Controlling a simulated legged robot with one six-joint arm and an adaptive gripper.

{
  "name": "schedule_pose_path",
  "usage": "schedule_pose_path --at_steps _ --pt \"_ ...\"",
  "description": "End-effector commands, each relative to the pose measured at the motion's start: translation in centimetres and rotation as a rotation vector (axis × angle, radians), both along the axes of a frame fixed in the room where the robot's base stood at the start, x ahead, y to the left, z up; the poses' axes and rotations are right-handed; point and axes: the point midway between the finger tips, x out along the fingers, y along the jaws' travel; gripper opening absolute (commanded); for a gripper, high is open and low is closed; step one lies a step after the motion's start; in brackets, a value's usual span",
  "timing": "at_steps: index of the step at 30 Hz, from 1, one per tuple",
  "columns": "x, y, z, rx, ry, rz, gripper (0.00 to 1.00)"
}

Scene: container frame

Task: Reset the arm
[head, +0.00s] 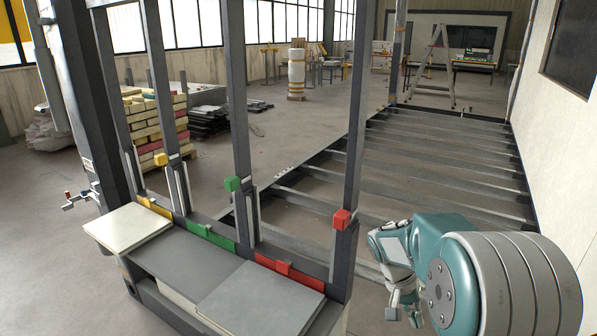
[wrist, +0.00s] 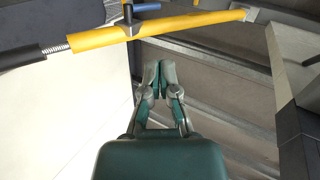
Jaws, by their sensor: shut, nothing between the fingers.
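My gripper (wrist: 159,70) is shut and empty in the wrist view, its two grey-green fingers together at the tips. Nothing shows between them. In the head view my teal and grey arm is folded at the lower right, to the right of the frame post with the red block (head: 341,219). The gripper end hangs low there, small and partly hidden by the arm.
A yellow bar (wrist: 185,30) with a spring crosses the top of the wrist view, beyond the fingertips. The metal frame holds yellow (head: 161,159), green (head: 232,184) and red blocks. Grey floor beams (head: 440,160) lie behind; a pale wall (head: 558,130) stands right.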

Motion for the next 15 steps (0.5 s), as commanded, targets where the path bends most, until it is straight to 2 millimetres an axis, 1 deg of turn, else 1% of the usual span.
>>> schedule_pose_path --at_steps 1,6,12,15 --pt "-0.8 0.6 1.6 0.024 -0.034 0.020 0.00" --pt "-3.4 2.3 5.4 0.105 -0.127 0.093 0.00" --pt "-7.0 4.3 9.0 0.186 -0.245 0.188 0.00" --pt "-8.9 5.3 10.4 0.222 -0.305 0.239 0.00"
